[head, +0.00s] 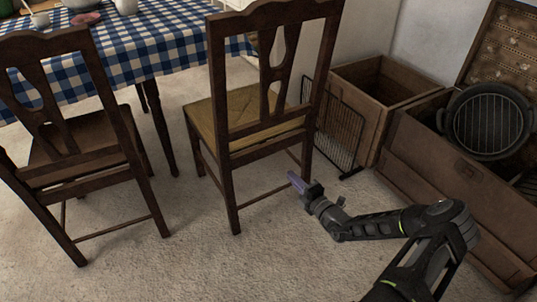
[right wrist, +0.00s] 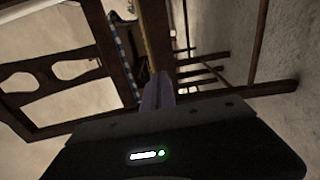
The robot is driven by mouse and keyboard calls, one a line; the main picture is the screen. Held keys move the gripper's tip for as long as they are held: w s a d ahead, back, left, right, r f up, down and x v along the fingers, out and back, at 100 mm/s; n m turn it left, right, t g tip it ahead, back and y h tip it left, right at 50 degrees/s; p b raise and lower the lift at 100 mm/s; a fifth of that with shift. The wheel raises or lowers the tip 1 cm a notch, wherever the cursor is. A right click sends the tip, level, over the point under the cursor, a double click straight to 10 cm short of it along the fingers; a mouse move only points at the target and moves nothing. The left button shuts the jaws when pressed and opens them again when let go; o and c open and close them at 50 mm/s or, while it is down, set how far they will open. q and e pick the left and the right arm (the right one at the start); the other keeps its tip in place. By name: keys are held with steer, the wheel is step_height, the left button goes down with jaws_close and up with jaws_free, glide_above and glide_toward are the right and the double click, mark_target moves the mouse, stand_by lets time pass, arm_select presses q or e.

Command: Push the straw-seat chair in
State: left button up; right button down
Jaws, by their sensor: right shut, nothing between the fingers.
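The straw-seat chair (head: 270,132) is dark wood with a woven yellow seat (head: 242,112). It stands upright with its back toward me, seat facing the table, at the centre of the head view. My right gripper (head: 299,184) is shut and empty, low beside the chair's right rear leg. I cannot tell whether it touches the chair. In the right wrist view, my shut fingers (right wrist: 158,92) point at the chair's frame (right wrist: 100,40), which appears sideways. My left gripper is not in view.
A table with a blue checked cloth (head: 160,48) stands behind the chair. A second dark wooden chair (head: 80,150) is at the left. A black wire rack (head: 340,125), wooden crates (head: 375,85) and a round grill pan (head: 487,122) are at the right. The carpet in front is clear.

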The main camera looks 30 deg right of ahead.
steer(key=shift+s+d+m+h, duration=0.1)
steer(key=shift+d+m+h, duration=0.4)
steer(key=shift+d, duration=0.5)
steer(key=b, duration=0.7)
glide_toward(272, 148)
steer(key=w, duration=0.5)
steer(key=shift+w+d+f+b, duration=0.15)
steer(key=shift+w+d+b, duration=0.05)
steer(key=shift+w+b, duration=0.15)
steer(key=shift+w, duration=0.45)
steer(key=shift+w, duration=0.15)
